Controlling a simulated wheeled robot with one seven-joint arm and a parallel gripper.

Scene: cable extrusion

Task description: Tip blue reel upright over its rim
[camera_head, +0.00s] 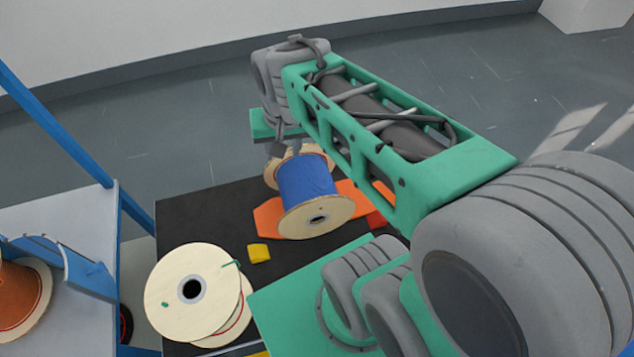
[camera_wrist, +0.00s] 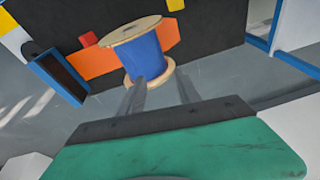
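The blue reel (camera_head: 307,182) has a blue drum between two pale wooden flanges. It is over the orange plate on the black table, lying or tilted; I cannot tell its exact angle. One flange face, with its hub hole, points toward the head camera. In the wrist view the blue reel (camera_wrist: 145,55) is ahead of my fingers. My gripper (camera_head: 286,148) is at the far flange. In the wrist view my gripper (camera_wrist: 162,88) shows two spread fingers, the left one overlapping the near flange's edge. Contact is unclear.
The orange plate (camera_head: 266,222) lies on the black table (camera_head: 195,215). A yellow block (camera_head: 259,253) and a pale reel (camera_head: 170,285) are nearer the head camera. A blue-framed shelf (camera_head: 60,210) with an orange reel (camera_head: 18,295) stands left. A red block (camera_wrist: 88,39) shows in the wrist view.

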